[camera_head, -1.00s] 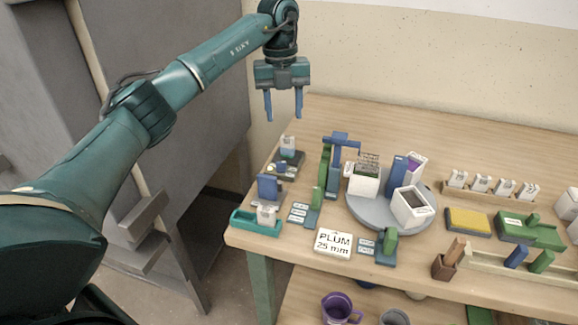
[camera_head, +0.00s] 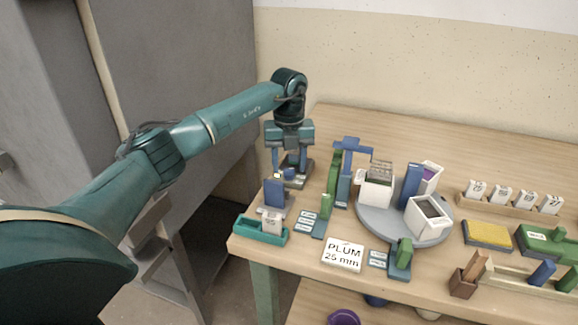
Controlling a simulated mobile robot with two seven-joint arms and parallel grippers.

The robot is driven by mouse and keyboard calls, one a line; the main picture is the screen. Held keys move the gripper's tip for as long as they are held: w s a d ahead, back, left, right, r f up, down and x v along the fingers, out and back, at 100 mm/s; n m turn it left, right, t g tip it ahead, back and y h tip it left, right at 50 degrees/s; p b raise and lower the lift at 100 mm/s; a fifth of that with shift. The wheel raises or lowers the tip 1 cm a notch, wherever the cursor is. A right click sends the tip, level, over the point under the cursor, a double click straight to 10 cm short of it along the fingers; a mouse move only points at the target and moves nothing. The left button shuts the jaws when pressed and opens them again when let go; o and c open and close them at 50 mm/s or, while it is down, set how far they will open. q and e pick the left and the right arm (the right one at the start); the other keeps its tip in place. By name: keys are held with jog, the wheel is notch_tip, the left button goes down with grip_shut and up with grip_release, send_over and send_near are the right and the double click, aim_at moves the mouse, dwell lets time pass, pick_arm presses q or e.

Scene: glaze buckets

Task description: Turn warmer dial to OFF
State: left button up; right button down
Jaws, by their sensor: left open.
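The warmer (camera_head: 296,181), a small dark unit, sits at the table's back left corner. A small pale jar stood on it in the earlier view and is now largely hidden behind my gripper. A small dial-like part (camera_head: 289,174) shows low at its front, too small to read its setting. My left gripper (camera_head: 289,168) is open and points down at the warmer, with its blue fingers either side of the small part. I cannot tell whether they touch it. My right gripper is not in view.
A blue block stand (camera_head: 274,193) and a teal tray (camera_head: 262,231) stand in front of the warmer. A green and blue upright stand (camera_head: 345,170) is to its right. A round grey turntable (camera_head: 375,222) holds white boxes. A PLUM 25 mm card (camera_head: 343,256) lies in front.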

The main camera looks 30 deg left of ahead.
pick_arm(q)
jog(key=shift+f, duration=0.55)
jog(key=c, duration=1)
jog(key=shift+r+m+p, duration=0.1)
jog(key=shift+m+p, duration=0.2)
jog(key=shift+m, duration=0.1)
jog(key=m+p, duration=0.2)
jog(key=m, duration=0.1)
jog(key=shift+m, duration=0.4)
jog(key=m+p, duration=0.1)
jog(key=m, duration=0.4)
jog(key=shift+a, duration=0.15)
jog(key=shift+m, duration=0.4)
